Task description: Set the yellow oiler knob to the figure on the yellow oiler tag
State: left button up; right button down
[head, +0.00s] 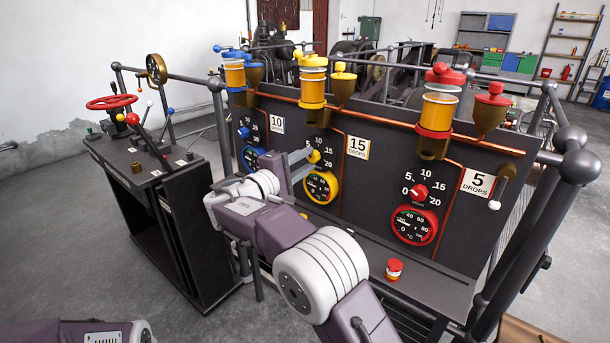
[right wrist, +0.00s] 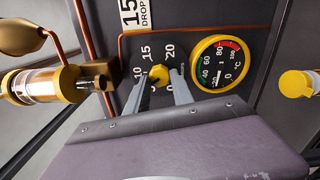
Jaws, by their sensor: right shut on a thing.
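The yellow oiler knob (head: 314,157) sits on the dark panel, below the middle oiler with the yellow cap. It also shows in the right wrist view (right wrist: 158,74), inside a dial marked 10, 15 and 20; other figures are partly hidden by the fingers. A dark mark shows on the knob, but I cannot tell which figure it points to. The yellow oiler tag (head: 357,147) reads 15 DROPS and is partly in the right wrist view (right wrist: 132,13). My right gripper (right wrist: 161,80) is shut on the knob, one finger on each side. My left gripper is out of view.
A yellow-ringed temperature gauge (head: 321,187) lies just below the knob. The blue oiler (head: 236,75), with tag 10, is to the left. The red oiler (head: 438,105), red knob (head: 418,193) and tag 5 (head: 477,184) are to the right. A red button (head: 394,267) stands on the ledge.

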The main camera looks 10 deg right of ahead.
jog(key=m+b, duration=0.1)
jog(key=m, duration=0.1)
jog(key=m+b, duration=0.1)
jog(key=b, duration=0.1)
jog(key=m+b, duration=0.2)
jog(key=shift+f+m, duration=0.25)
jog(key=shift+m, duration=0.05)
jog(key=m+b, duration=0.3)
jog(key=shift+r+m, duration=0.1)
jog(key=shift+m, duration=0.2)
jog(key=m+b, duration=0.2)
jog(key=m, duration=0.2)
jog(key=shift+r+m, duration=0.1)
jog(key=shift+m, duration=0.2)
jog(key=m+b, duration=0.2)
jog(key=m, duration=0.2)
jog(key=shift+d+r+m, duration=0.1)
jog(key=shift+r+m, duration=0.05)
jog(key=shift+m, duration=0.15)
jog(key=shift+s+m, duration=0.1)
jog(key=shift+m, duration=0.2)
jog(key=c, duration=1.1)
grip_release()
